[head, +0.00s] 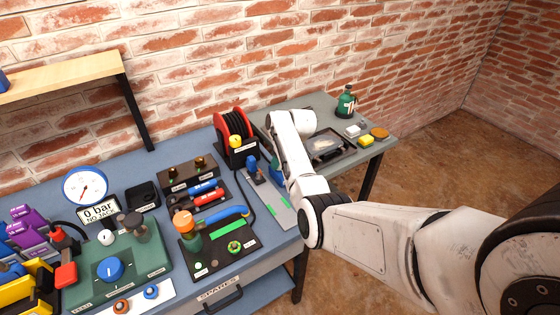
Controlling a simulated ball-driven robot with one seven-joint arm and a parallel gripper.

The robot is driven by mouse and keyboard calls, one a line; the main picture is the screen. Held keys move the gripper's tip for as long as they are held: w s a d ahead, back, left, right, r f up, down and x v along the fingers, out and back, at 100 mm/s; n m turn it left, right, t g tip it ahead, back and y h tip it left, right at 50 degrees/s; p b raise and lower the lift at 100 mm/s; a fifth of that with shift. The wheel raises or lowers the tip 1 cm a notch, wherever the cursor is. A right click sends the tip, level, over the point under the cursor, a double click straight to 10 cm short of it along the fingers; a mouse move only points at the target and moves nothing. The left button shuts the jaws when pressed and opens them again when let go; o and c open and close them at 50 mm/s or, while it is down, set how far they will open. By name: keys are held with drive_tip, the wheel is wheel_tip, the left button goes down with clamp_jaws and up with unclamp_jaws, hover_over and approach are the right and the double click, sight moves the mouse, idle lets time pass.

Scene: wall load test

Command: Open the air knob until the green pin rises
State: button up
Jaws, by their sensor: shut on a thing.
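My arm reaches in from the lower right and bends up over the right end of the blue bench. My gripper cannot be made out; the end of the arm is hidden behind its own white links. A blue round knob (109,269) sits on a green block (140,265) at the lower left; I cannot read whether it is the air knob. A black plate (215,258) carries an orange-topped green post (186,225), a blue curved handle or hose (227,214) and a green ringed fitting (235,247). No raised green pin can be told apart.
A round gauge (86,186) stands behind a "0 bar" sign (98,209). A red hose reel (232,130) stands near the wall. A grey side table (296,103) holds a black tray (327,145) and a green bottle (347,102). Floor at the right is clear.

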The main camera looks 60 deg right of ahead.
drive_tip(key=n+y+b, duration=0.2)
drive_tip(key=n, duration=0.3)
drive_tip(key=shift+d, duration=0.15)
drive_tip(key=shift+b, duration=0.3)
idle(0.3)
drive_tip(key=o, duration=1.1)
drive_tip(key=shift+c, duration=0.2)
drive_tip(key=v, duration=1)
drive_tip(key=shift+s+r, duration=0.2)
drive_tip(key=shift+r, duration=0.2)
